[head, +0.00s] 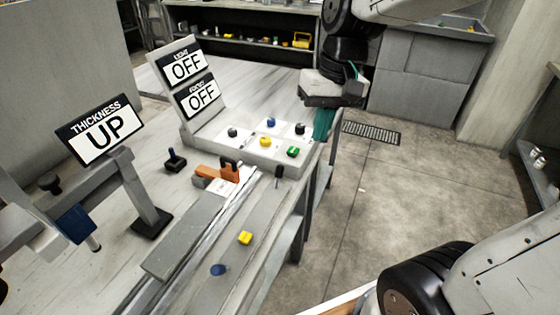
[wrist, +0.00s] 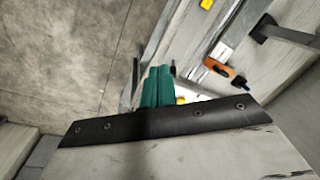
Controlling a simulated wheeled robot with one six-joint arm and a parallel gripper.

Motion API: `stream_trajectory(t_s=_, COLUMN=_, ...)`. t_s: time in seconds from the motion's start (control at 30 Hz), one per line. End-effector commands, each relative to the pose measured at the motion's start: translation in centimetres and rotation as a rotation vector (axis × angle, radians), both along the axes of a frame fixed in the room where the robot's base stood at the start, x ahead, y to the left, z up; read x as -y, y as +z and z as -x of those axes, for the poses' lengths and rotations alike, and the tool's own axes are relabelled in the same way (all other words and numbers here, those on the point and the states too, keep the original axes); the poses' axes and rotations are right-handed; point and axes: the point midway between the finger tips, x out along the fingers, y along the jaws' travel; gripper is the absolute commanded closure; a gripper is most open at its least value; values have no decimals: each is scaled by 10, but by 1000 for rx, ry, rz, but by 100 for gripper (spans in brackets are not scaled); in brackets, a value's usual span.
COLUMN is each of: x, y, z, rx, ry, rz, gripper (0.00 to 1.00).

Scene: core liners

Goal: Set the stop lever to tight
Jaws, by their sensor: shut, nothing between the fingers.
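An orange stop block (head: 212,182) with a black upright piece (head: 230,168) sits beside the metal rail on the bench. A thin black lever (head: 278,174) stands near the bench's right edge, close to the block. I cannot tell which black part is the stop lever, or its setting. The orange block also shows in the wrist view (wrist: 218,66). My gripper (head: 323,124), with teal fingers, points down beside the control box's right end, apart from the block and lever. In the wrist view its fingers (wrist: 157,88) are together and empty.
A THICKNESS UP sign (head: 100,132) stands at left. A yellow piece (head: 245,238) and a blue piece (head: 218,270) are nearer. Open floor (head: 430,190) lies right.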

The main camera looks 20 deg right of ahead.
Motion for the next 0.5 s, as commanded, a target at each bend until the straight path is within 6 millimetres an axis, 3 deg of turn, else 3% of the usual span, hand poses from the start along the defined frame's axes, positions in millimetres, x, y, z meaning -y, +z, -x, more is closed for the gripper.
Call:
stream_trajectory(t_s=0.1, x=-1, y=-22, z=-46, rx=-35, ry=-35, rz=-44, gripper=100)
stream_trajectory(t_s=0.3, x=0, y=-67, z=-111, rx=-74, ry=-97, rz=-106, gripper=100)
stream_trajectory(t_s=0.5, x=2, y=-101, z=-148, rx=-95, ry=-140, rz=-141, gripper=100)
